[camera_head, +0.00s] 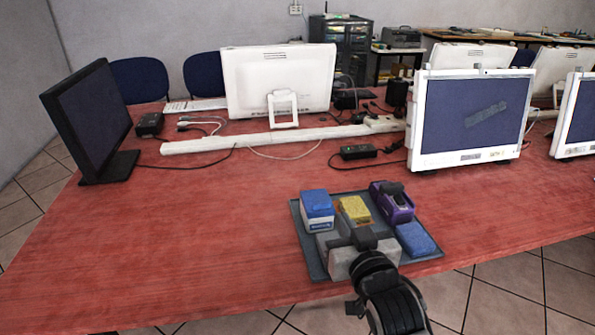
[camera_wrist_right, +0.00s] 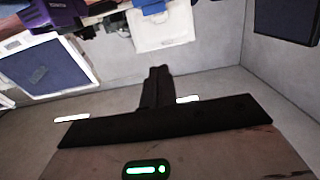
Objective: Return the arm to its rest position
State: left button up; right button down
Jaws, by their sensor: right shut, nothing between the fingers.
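My right gripper (camera_head: 365,238) is over the near part of the grey tray (camera_head: 425,257) at the table's front edge. Its fingers are together with nothing between them, as the wrist view also shows (camera_wrist_right: 157,75). The arm behind it comes in from the bottom. My left gripper and arm are not in view.
The tray holds a blue-and-white box (camera_head: 317,211), a yellow block (camera_head: 355,209), a purple item (camera_head: 392,202) and a blue block (camera_head: 416,239). A black monitor (camera_head: 92,118) and white screens (camera_head: 278,78) stand on the red table (camera_head: 180,235). Its front left is clear.

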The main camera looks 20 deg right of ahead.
jog(key=s+a+f+n+g+y, duration=0.1)
jog(key=s+a+f+g+y, duration=0.1)
jog(key=s+f, duration=0.6)
jog(key=s+a+f+n+g+y, duration=0.2)
jog(key=s+a+f+g, duration=0.2)
jog(key=s+f, duration=0.5)
jog(key=shift+a+f, duration=0.25)
jog(key=shift+a, duration=0.55)
